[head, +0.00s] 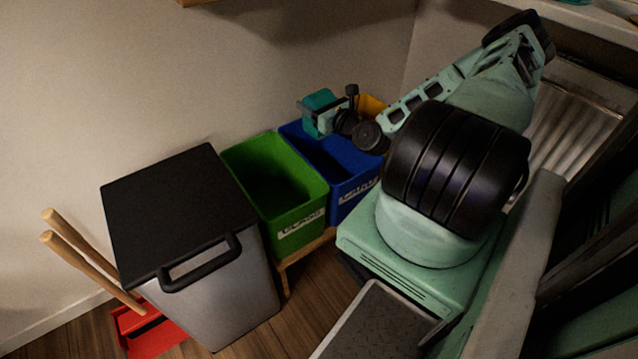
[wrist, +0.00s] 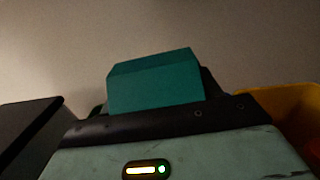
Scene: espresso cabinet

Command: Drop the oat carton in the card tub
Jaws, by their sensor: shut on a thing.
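My gripper (head: 323,116) is shut on a teal carton (head: 316,104), taken to be the oat carton, and holds it in the air over the blue tub (head: 345,170). In the wrist view the carton (wrist: 155,82) stands up beyond the dark gripper body, which hides its lower part.
A green tub (head: 275,187) labelled GLASS stands left of the blue one, on a low wooden stand (head: 302,256). A grey bin with a black lid (head: 175,205) stands further left. A red dustpan (head: 150,328) and wooden handles are beside it. The wall is close behind.

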